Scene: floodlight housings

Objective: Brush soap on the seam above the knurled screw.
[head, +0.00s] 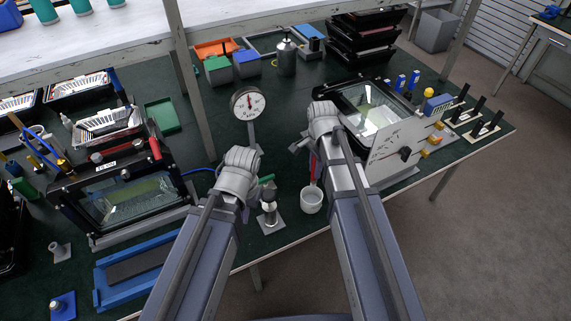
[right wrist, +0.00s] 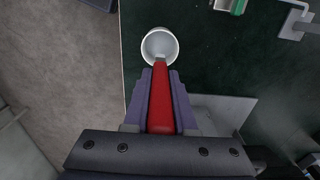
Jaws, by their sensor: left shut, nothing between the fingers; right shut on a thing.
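My right gripper (right wrist: 160,100) is shut on the red handle of a brush (right wrist: 160,108). The brush points down into a white cup (right wrist: 160,44), and its bristles are hidden in it. In the head view the red handle (head: 313,170) stands above the cup (head: 312,202). My left gripper (head: 243,160) is shut and empty over the bench, its fingers mostly hidden by its wrist. One framed glass housing (head: 125,192) stands at the left, another (head: 368,108) at the right behind my right arm. I cannot make out the knurled screw or its seam for certain.
A dial gauge (head: 248,103) stands between the housings. A small metal stand (head: 268,215) with a green part is left of the cup. A white panel (head: 398,150) with knobs fronts the right housing. A blue tray (head: 115,292) lies at the front left.

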